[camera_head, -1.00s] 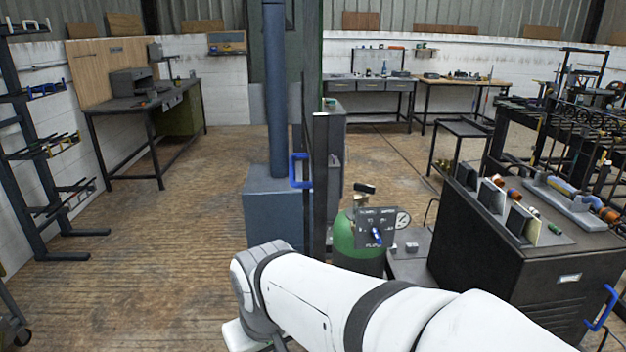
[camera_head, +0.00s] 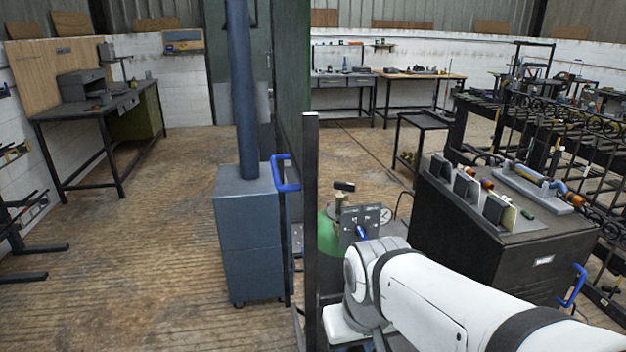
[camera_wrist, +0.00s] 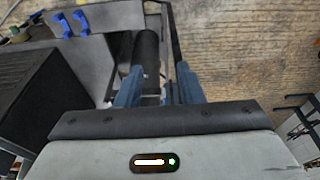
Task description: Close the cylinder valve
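A green gas cylinder (camera_head: 329,236) stands right of centre in the head view. My arm covers its lower part. A dark valve handle (camera_head: 344,186) shows at its top. A dark panel (camera_head: 364,217) with a blue lever (camera_head: 361,232) and a round gauge (camera_head: 386,216) stands just beside it. My gripper's fingers are hidden in the head view. In the wrist view my gripper (camera_wrist: 159,88) has two blue fingers apart, with nothing clearly held between them. The green cylinder and valve handle cannot be made out in the wrist view.
A dark post (camera_head: 311,230) rises just left of the cylinder. A green gate panel with a blue handle (camera_head: 286,172) and a blue-grey cabinet (camera_head: 248,235) stand left of it. A black cabinet (camera_head: 480,240) stands right. Open floor lies left.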

